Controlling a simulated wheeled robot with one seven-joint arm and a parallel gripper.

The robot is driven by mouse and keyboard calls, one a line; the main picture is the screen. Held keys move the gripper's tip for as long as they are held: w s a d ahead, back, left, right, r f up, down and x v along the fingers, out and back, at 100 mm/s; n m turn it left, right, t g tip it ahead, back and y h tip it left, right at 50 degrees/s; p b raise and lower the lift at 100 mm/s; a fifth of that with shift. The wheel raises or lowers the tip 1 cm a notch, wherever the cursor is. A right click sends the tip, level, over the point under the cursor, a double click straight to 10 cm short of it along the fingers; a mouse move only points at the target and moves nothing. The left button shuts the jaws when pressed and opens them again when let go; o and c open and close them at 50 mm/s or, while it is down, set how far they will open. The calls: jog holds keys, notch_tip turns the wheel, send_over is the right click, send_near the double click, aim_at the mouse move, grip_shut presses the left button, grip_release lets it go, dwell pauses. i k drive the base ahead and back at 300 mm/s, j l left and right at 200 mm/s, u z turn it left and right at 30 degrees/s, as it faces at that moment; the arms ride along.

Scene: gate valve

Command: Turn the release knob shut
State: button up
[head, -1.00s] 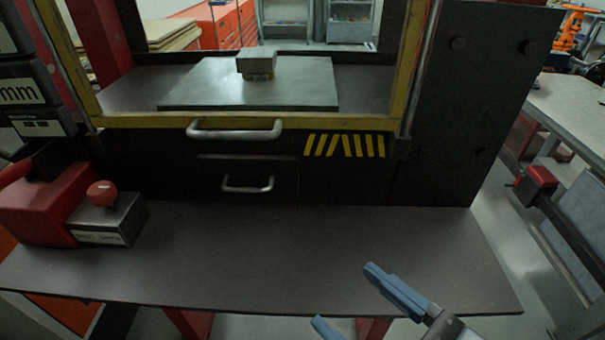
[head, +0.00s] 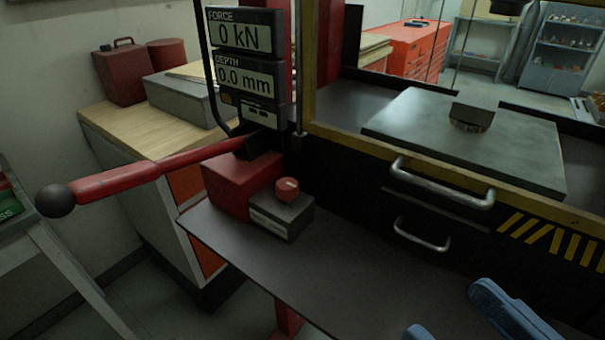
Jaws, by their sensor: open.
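The release knob (head: 287,187) is a small round red knob with a pale mark on its top. It sits on top of a small grey box (head: 282,217) with a label on its front, beside a red block (head: 240,183) on the dark bench shelf. My gripper (head: 455,312) shows at the bottom right with two blue fingers spread apart. It is empty, to the right of the knob and nearer to me, apart from it. The lower part of my gripper is cut off by the frame edge.
A long red lever (head: 150,172) with a black ball end sticks out left from the red block. Displays (head: 247,60) reading 0 kN and 0.0 mm stand above. Drawer handles (head: 440,185) protrude on the right. The dark shelf (head: 330,265) between knob and gripper is clear.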

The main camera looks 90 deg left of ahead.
aim_at(286, 188)
jog(key=k+j, duration=0.1)
jog(key=j, duration=0.3)
jog(key=k+j, duration=0.15)
jog(key=j, duration=0.2)
jog(key=k+j, duration=0.1)
jog(key=j, duration=0.3)
